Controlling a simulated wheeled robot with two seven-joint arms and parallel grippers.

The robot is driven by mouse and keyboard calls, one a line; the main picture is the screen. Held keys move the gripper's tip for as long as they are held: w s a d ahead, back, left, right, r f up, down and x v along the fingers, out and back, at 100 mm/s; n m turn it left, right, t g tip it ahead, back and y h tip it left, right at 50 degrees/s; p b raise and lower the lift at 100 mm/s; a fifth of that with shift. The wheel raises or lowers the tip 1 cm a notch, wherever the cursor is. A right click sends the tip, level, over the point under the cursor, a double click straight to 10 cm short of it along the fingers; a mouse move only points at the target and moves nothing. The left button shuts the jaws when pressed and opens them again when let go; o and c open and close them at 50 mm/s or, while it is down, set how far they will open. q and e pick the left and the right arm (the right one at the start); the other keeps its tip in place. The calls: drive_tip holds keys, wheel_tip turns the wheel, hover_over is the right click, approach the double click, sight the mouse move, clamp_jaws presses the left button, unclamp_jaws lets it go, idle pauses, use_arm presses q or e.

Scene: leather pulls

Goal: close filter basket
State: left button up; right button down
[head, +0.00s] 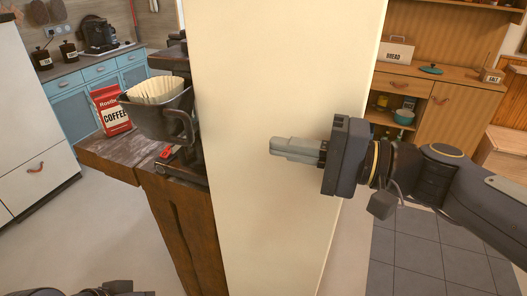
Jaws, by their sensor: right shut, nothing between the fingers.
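The filter basket (162,121) is a dark holder with a side handle, swung out to the left from the coffee machine (183,170). A pale paper filter (155,91) sits in it. A tall cream panel (270,60) hides the right part of the machine. My right gripper (272,147) is in front of the panel, right of the basket and apart from it, with its fingers together and empty, pointing left. A dark part of my left arm shows at the bottom left edge; its fingertips cannot be made out.
A red coffee bag (111,110) stands left of the basket on the wooden counter (112,153). The cream panel stands between my right gripper and the machine. Shelves with a bread box (395,53) are at the back right. Open floor lies at the left.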

sight(191, 133)
drive_tip(key=p+x, duration=0.2)
drive_tip(key=x, duration=1.1)
drive_tip(key=shift+p, duration=0.35)
drive_tip(key=shift+a, duration=0.1)
